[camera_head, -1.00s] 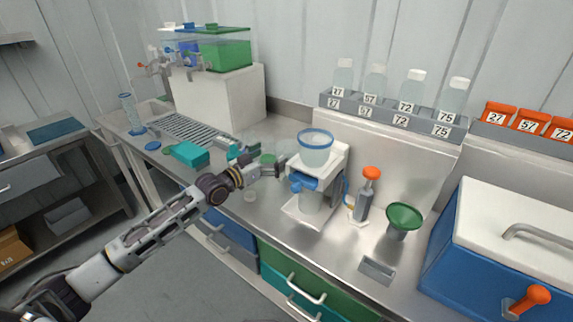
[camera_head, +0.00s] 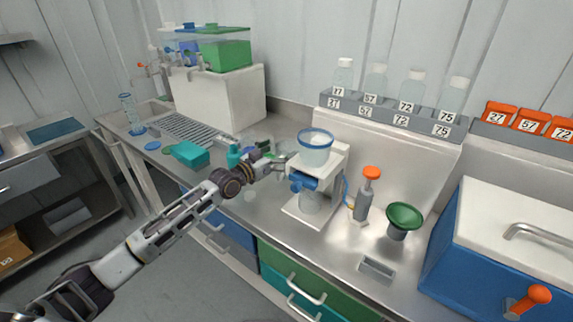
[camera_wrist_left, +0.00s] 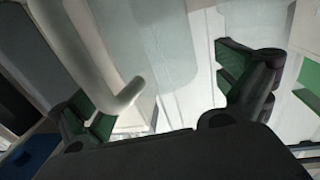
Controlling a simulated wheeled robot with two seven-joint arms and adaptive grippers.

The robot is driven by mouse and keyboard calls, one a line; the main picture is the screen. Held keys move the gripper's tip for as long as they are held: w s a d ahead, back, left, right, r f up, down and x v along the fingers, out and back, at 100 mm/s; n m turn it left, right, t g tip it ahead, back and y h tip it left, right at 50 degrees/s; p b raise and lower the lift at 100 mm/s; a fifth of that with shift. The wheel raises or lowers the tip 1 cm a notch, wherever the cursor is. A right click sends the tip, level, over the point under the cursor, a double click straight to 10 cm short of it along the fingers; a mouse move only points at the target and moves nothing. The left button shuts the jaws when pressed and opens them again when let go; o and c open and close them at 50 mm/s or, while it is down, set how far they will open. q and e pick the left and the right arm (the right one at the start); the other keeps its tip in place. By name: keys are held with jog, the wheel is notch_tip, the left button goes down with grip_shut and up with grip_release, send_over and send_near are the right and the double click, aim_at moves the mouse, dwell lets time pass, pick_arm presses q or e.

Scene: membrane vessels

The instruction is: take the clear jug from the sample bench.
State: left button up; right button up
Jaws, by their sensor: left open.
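The clear jug (camera_wrist_left: 160,50) fills the upper middle of the left wrist view, a see-through body with a pale bent handle (camera_wrist_left: 115,75) on its left side. My left gripper (camera_wrist_left: 168,100) is open, its green-padded fingers apart on either side of the jug and handle. It is not shut on them. In the head view my left gripper (camera_head: 272,160) is over the bench, just left of the white filter stand (camera_head: 325,165). There the jug is small and hard to make out beside the gripper and stand. My right gripper is not in view.
The stand carries a blue-rimmed clear cup (camera_head: 316,150), close to the gripper's right. An orange-topped bottle (camera_head: 365,200) and green funnel (camera_head: 403,217) stand farther right. A teal box (camera_head: 190,154) lies to the left. The front bench edge left of the stand is fairly clear.

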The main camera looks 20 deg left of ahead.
pick_arm(q)
jog(key=shift+w+d, duration=0.25)
jog(key=shift+w, duration=0.15)
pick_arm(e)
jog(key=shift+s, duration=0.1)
pick_arm(q)
jog(key=c, duration=1.4)
jog(key=shift+r, duration=0.15)
jog(key=shift+c, duration=0.2)
notch_tip(320, 180, up, 10)
jog(key=p, duration=0.1)
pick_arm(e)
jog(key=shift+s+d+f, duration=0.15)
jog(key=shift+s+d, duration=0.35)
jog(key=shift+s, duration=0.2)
